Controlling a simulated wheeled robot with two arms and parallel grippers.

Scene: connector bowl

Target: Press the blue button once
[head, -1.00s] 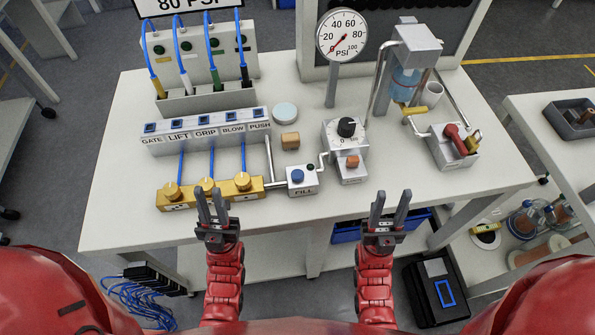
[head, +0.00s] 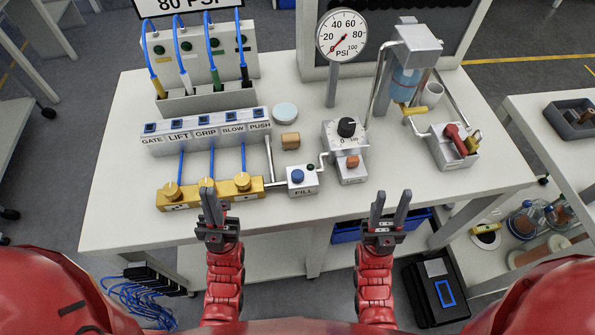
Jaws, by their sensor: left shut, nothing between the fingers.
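The blue button (head: 298,176) is a round cap on top of a small grey box labelled FILL (head: 303,190), near the front edge of the table. My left gripper (head: 212,190) is shut and empty, fingers pointing up in the picture. Its tips overlap the front of the brass manifold in the view, left of the button and apart from it. My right gripper (head: 391,193) is open and empty at the table's front edge, right of the FILL box. The button is in full view.
A brass manifold (head: 246,183) with several knobs lies left of the FILL box. A grey dial unit (head: 349,162) with an orange button stands to its right. A pressure gauge (head: 341,36) reads near zero. Bare tabletop (head: 315,215) lies in front of the FILL box.

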